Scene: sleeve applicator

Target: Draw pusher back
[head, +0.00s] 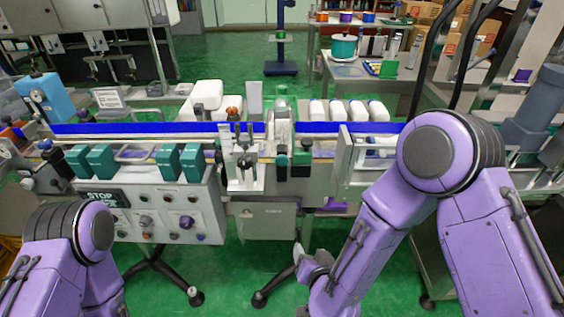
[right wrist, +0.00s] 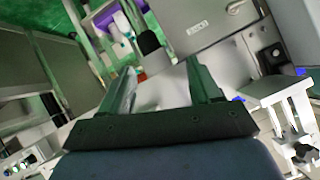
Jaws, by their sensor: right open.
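A white bracket assembly with dark knobs (head: 243,165) stands at the middle of the machine's front, and beside it is a metal unit with a dark knob (head: 282,158). I cannot tell for sure which part is the pusher. My right gripper (head: 300,254) hangs low in front of the machine, below these parts, and is mostly hidden by its own wrist in the head view. In the right wrist view its two fingers (right wrist: 163,85) are spread with nothing between them. A white bracket (right wrist: 285,100) with a black knob shows to their right. My left gripper is out of view.
A control panel with a STOP sign (head: 150,212) and several green blocks (head: 180,160) lie left of the bracket. Machine legs reach the green floor below. A side table (head: 400,82) stands at the back right.

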